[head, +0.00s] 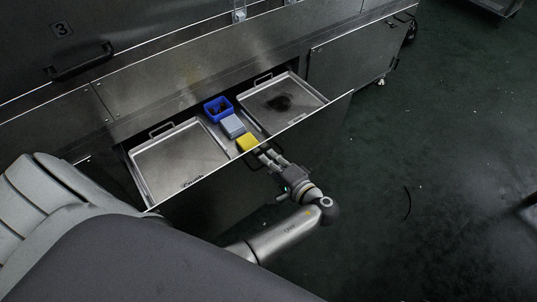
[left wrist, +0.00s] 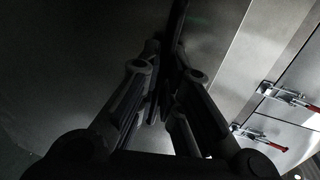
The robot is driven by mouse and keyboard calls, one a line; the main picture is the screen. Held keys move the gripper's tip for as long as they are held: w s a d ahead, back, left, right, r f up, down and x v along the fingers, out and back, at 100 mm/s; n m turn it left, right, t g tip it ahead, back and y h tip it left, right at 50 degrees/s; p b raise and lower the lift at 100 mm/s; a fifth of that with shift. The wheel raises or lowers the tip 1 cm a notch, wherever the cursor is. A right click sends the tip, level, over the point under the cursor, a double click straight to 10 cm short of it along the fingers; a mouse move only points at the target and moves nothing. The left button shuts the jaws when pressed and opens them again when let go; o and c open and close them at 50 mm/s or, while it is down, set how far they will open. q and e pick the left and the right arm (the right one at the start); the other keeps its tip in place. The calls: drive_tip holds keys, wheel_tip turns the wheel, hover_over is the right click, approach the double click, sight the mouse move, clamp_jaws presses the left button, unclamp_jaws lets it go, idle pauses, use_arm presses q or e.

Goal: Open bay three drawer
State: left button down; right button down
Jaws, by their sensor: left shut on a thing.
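The bay three drawer (head: 262,152) is pulled out from the steel dryer front, and its inside shows in the head view. It holds two metal trays, a left one (head: 178,160) and a right one (head: 281,101) with a dark stain. Between them are a blue bin (head: 218,108), a grey block (head: 232,126) and a yellow block (head: 247,142). My left gripper (head: 268,155) is at the middle of the drawer's front edge, shut on the drawer front. In the left wrist view its fingers (left wrist: 165,85) close around a dark edge. My right gripper is not in view.
A panel marked 3 with a dark handle (head: 79,62) is above at left. A closed steel cabinet front (head: 345,55) stands to the right of the drawer. Red-tipped latches (left wrist: 290,97) show in the left wrist view. The dark green floor (head: 430,170) at right is mostly clear.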

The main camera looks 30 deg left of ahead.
use_arm(q)
drive_tip(key=shift+s+d, duration=0.1)
drive_tip(key=c, duration=1.9)
unclamp_jaws()
drive_tip(key=shift+o, duration=0.2)
drive_tip(key=shift+r, duration=0.1)
